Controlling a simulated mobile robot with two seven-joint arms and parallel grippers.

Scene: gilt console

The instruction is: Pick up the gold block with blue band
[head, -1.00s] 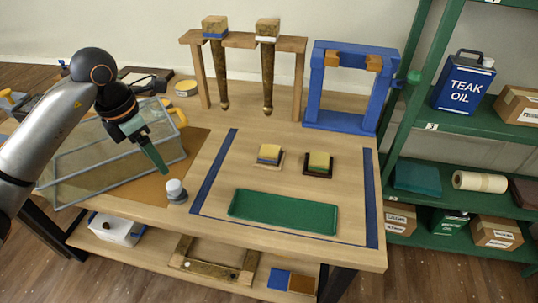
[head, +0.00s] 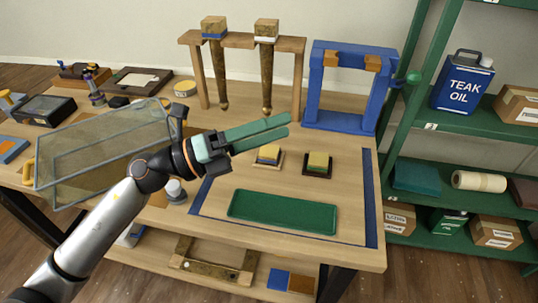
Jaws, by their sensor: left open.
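A small gold-topped block (head: 269,152) with a blue-grey band sits on a light wooden base in the middle of the table. A second yellow block (head: 318,161) sits on a dark base to its right. My right gripper is out of view.
A green tray (head: 283,212) lies in front of the blocks, inside a blue-taped area. The wooden rack (head: 240,40) and a blue frame (head: 318,95) stand behind. A glass case (head: 85,150) is at left, near a small white-topped jar (head: 175,190). Green shelves stand at right.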

